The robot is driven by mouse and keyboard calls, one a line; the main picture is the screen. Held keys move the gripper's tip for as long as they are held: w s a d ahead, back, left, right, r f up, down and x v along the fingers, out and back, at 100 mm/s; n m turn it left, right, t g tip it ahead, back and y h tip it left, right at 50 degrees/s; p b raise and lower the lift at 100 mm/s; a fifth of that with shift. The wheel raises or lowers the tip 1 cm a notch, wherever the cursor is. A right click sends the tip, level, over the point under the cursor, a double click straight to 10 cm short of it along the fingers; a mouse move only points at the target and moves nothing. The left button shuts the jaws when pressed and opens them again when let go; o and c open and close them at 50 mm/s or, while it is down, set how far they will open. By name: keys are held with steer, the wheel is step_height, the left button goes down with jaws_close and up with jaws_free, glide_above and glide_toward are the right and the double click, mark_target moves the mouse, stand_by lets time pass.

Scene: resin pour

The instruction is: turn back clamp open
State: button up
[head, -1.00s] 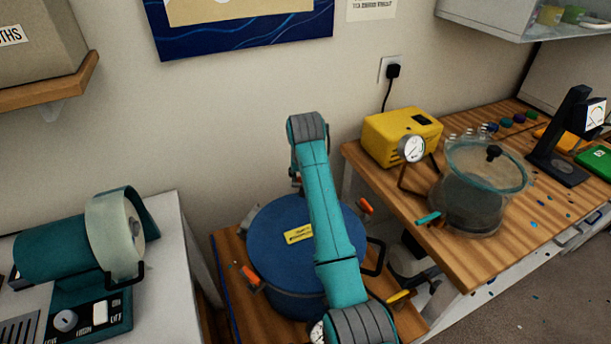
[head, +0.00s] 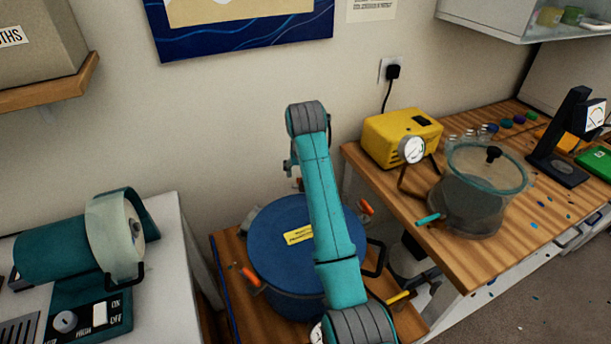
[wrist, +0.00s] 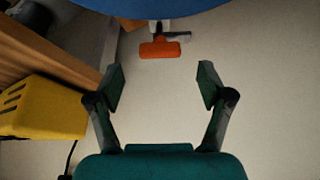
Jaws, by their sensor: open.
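The round blue pot (head: 272,245) with a yellow label stands on a low wooden surface in the head view. In the wrist view its blue side (wrist: 150,6) shows at the top edge. A clamp with an orange handle (wrist: 160,48) sticks out from that side, which faces the wall. My gripper (wrist: 160,80) is open and empty, its two fingers spread to either side below the handle, apart from it. In the head view my gripper is mostly hidden behind my teal arm, and so is this clamp.
Other orange clamp handles show at the pot's right (head: 366,207) and front left (head: 250,277). The wall is close behind the pot. A yellow pump (head: 385,137) and a clear chamber (head: 470,200) stand on the right bench. A teal roller machine (head: 70,250) stands at left.

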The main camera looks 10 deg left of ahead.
steer(key=v, duration=0.8)
steer(key=shift+r, duration=0.1)
